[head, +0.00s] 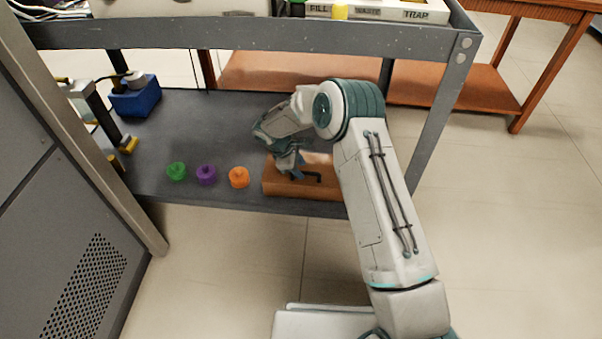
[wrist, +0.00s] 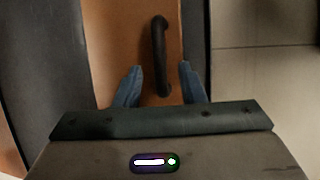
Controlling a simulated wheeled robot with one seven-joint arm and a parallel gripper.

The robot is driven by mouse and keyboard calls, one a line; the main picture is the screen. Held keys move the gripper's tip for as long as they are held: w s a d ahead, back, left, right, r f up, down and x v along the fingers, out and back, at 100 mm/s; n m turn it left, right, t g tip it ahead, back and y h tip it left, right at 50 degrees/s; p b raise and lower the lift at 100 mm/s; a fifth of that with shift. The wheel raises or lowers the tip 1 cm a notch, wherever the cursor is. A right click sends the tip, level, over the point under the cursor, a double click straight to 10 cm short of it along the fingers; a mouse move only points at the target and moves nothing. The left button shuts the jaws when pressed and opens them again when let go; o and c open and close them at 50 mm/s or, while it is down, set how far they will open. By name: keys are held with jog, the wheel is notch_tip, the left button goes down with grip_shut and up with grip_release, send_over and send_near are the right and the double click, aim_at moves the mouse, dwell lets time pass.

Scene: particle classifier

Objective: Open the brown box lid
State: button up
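The brown box (head: 275,184) sits on the front part of the dark lower shelf, with a black bar handle (head: 313,177) on its lid. My arm hides the box's right part in the head view. In the wrist view the brown lid (wrist: 118,40) fills the middle, and the dark handle (wrist: 159,55) runs lengthwise. My gripper (wrist: 158,80) is open, with one blue finger on each side of the handle's near end. The lid looks closed. In the head view my gripper (head: 291,172) is low over the box; contact with the handle cannot be told.
Green (head: 176,172), purple (head: 206,175) and orange (head: 238,177) knobbed pieces stand left of the box. A blue block (head: 135,98) is further back left. The grey upper shelf edge (head: 250,38) and right post (head: 440,125) frame the arm. Shelf behind the pieces is clear.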

jog(key=shift+x, duration=0.85)
jog(key=shift+c, duration=0.4)
grip_shut()
jog(key=shift+a+r, duration=0.1)
